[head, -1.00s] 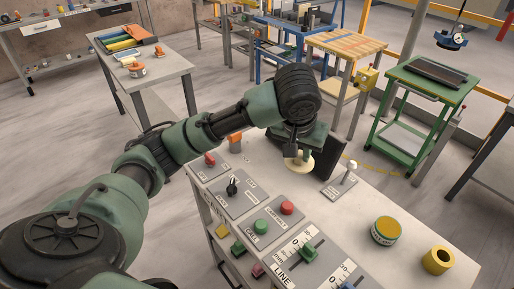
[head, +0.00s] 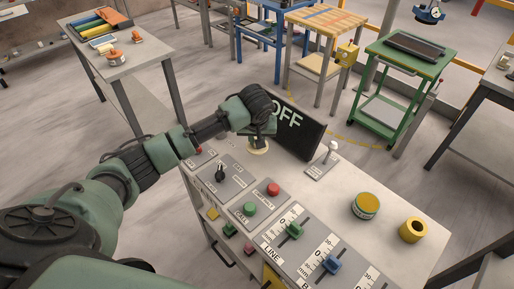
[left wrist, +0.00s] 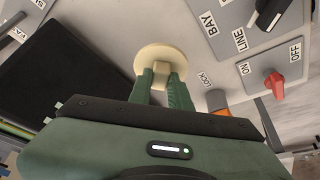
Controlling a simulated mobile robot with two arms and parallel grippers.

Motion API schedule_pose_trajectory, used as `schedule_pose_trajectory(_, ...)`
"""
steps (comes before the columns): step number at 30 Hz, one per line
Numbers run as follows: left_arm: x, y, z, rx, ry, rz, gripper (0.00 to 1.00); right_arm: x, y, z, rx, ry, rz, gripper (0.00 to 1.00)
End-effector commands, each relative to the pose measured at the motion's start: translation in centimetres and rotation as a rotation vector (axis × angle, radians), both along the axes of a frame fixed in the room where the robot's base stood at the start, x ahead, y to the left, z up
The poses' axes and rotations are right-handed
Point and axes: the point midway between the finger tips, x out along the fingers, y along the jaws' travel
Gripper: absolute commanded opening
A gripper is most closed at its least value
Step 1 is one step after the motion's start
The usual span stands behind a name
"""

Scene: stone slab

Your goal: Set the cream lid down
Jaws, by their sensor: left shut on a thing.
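The cream lid (head: 258,151) is a pale disc under my left gripper (head: 260,139), at the back of the console top. In the left wrist view the lid (left wrist: 151,55) shows as a round disc with a small square knob. The green fingers of my left gripper (left wrist: 162,78) are shut on that knob. I cannot tell whether the lid touches the console top (head: 340,185) or hangs just above it. My right gripper is not in view.
A dark OFF panel (head: 305,138) stands right of the gripper, with a white-knobbed lever (head: 331,147) beyond it. A red switch (left wrist: 275,86) and an orange piece (left wrist: 217,99) are near the lid. A yellow-topped tin (head: 365,206) and yellow ring (head: 412,230) stand on the right.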

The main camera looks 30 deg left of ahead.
Motion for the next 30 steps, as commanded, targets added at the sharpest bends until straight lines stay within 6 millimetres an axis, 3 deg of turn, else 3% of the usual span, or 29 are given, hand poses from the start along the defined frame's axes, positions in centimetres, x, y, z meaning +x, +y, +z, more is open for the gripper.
schedule_pose_trajectory(13,0.0,0.0,-5.1,0.0,0.001,0.0,0.0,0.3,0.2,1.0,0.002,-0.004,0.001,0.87)
schedule_pose_trajectory(26,0.0,-0.1,-5.9,-0.002,0.0,-0.001,0.0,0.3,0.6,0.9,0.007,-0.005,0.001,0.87)
schedule_pose_trajectory(27,0.0,-0.1,-5.8,-0.002,-0.001,-0.001,0.27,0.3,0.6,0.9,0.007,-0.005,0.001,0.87)
schedule_pose_trajectory(29,0.0,-0.1,-5.8,-0.002,-0.001,-0.001,0.41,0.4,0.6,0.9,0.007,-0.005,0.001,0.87)
schedule_pose_trajectory(30,0.0,-0.1,-5.8,-0.002,-0.001,-0.001,0.41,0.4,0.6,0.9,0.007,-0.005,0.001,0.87)
